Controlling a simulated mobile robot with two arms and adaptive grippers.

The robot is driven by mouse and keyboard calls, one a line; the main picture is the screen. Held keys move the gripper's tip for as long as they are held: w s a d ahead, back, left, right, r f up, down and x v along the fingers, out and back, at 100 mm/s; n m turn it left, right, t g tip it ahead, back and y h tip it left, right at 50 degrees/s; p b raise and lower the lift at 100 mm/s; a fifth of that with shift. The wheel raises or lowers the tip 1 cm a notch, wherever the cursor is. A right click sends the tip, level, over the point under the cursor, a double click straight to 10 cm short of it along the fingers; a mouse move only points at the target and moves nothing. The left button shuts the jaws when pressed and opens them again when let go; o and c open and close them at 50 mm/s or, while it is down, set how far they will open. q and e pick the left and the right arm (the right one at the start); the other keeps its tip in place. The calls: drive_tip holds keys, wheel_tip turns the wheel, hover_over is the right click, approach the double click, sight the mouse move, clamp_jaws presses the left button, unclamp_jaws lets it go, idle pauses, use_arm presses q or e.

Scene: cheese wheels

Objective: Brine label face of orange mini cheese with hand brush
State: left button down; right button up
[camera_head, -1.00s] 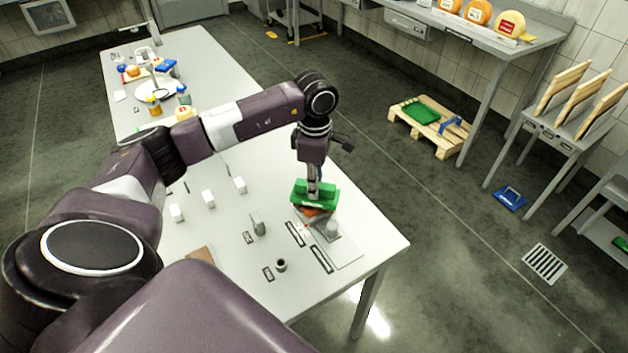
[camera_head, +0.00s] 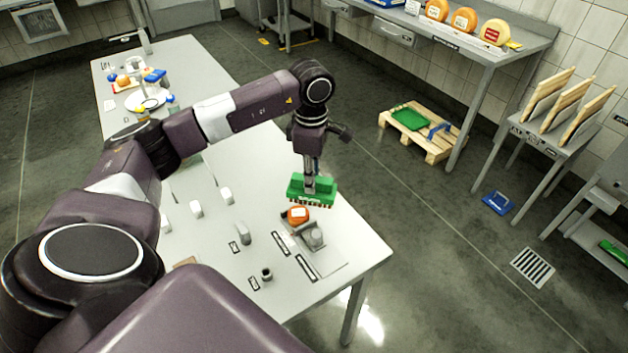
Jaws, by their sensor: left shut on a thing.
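The orange mini cheese (camera_head: 298,215) sits near the right end of the white table, with a pale label on its upper face. My left gripper (camera_head: 311,176) points down and is shut on the green hand brush (camera_head: 312,191), whose bristles face down. The brush is held above and slightly behind the cheese, and looks apart from it. The gripper's fingertips are partly hidden by the brush. My right gripper is not in view.
A grey metal piece (camera_head: 315,238) stands right beside the cheese. Several small white blocks and a dark cup (camera_head: 267,274) stand on the white table (camera_head: 345,262). A wooden pallet (camera_head: 432,147) and a blue dustpan-like item (camera_head: 497,203) lie on the floor.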

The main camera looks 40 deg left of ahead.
use_arm(q)
drive_tip(key=shift+w+d+r+p, duration=0.15)
drive_tip(key=shift+r+p, duration=0.25)
drive_tip(key=shift+r, duration=0.9)
